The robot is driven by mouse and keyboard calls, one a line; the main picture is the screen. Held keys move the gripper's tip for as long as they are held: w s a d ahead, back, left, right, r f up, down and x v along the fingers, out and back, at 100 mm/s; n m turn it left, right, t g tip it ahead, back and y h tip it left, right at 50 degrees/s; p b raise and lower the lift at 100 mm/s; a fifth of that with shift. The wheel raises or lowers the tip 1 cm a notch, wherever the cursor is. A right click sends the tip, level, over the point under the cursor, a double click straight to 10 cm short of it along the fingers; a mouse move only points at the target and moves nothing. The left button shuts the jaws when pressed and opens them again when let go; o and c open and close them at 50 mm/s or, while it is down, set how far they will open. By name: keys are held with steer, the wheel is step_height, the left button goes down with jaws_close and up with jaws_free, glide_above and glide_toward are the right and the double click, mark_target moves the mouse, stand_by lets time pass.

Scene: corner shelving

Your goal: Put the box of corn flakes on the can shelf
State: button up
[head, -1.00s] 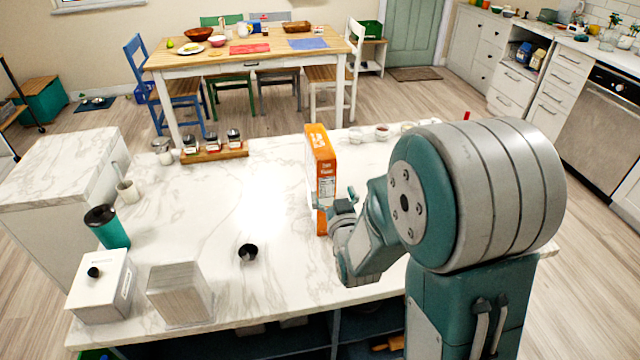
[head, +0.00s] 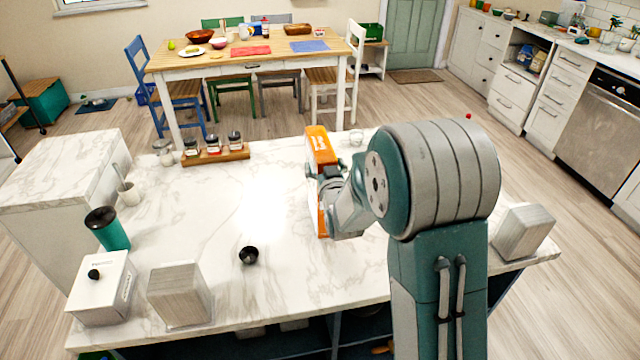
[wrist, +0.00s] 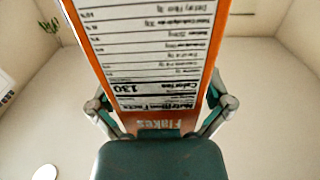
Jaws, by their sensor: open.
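The orange corn flakes box (head: 320,146) stands upright on the marble counter (head: 270,285). My gripper (head: 324,173) is at the box's near right side, around its upper half, and hides part of it. In the wrist view the nutrition panel of the box (wrist: 150,45) fills the middle. My open gripper (wrist: 162,104) has one finger on each side of the box there; I cannot tell whether they touch it. I cannot make out a can shelf in either view.
A grey box (head: 524,231) stands at the counter's right end, beyond my arm. The counter's middle is mostly clear.

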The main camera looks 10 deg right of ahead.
steer(key=c, duration=1.2)
steer(key=shift+r, duration=0.1)
